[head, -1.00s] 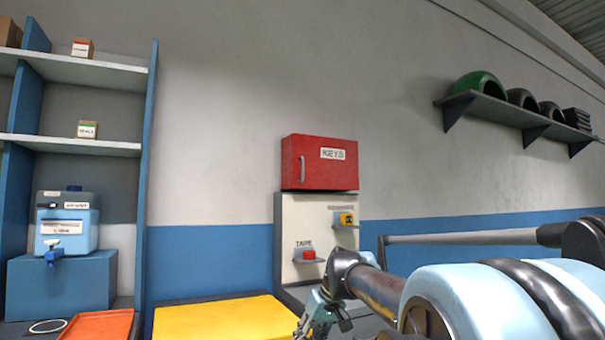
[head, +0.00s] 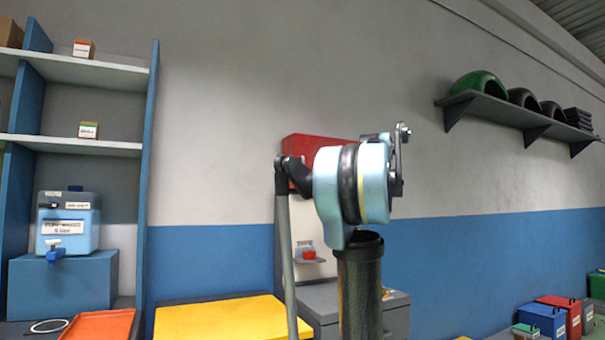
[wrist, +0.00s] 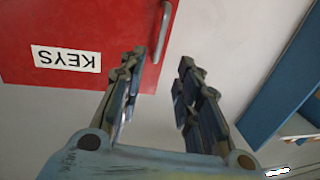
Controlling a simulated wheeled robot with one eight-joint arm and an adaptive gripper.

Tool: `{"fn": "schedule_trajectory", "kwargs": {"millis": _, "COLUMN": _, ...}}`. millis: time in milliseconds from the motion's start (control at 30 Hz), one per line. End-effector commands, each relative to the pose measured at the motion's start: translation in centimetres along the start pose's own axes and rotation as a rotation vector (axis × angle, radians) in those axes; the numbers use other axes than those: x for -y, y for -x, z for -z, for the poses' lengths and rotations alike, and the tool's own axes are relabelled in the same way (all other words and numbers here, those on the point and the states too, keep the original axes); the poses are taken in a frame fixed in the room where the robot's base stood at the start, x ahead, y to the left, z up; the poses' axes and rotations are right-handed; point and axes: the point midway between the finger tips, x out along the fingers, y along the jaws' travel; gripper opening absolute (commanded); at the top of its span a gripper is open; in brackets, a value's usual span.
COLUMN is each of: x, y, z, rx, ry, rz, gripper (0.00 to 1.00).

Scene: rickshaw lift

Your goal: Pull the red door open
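The red KEYS cabinet with its door (head: 310,145) hangs on the wall, mostly hidden by my arm in the head view. In the wrist view the red door (wrist: 60,20) appears upside down, shut, with its white KEYS label. Its grey bar handle (wrist: 163,45) is near the door's edge. My gripper (wrist: 162,60) is open and empty, its two fingers pointing toward the handle. The handle lies in line with the gap between the fingertips; I cannot tell the depth left between them. My gripper is not clear in the head view.
A white panel below the cabinet carries a red tape item (head: 309,254). A yellow-topped surface (head: 225,318) is in front. Blue shelving (head: 148,180) stands left. A wall shelf (head: 520,112) with helmet-like domes is at right. Coloured boxes (head: 560,312) sit low right.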

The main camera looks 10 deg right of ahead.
Motion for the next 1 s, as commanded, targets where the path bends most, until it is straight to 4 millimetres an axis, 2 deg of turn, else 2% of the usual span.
{"fn": "schedule_trajectory", "kwargs": {"millis": 167, "x": 0.1, "y": -1.9, "z": 0.0, "rx": -0.001, "ry": 0.000, "rz": 0.003, "gripper": 0.31}}
{"fn": "schedule_trajectory", "kwargs": {"millis": 800, "x": 0.2, "y": -13.1, "z": -0.1, "rx": 0.001, "ry": -0.001, "rz": 0.004, "gripper": 0.31}}
{"fn": "schedule_trajectory", "kwargs": {"millis": 1000, "x": 0.1, "y": -15.8, "z": -0.1, "rx": 0.001, "ry": -0.001, "rz": 0.003, "gripper": 0.31}}
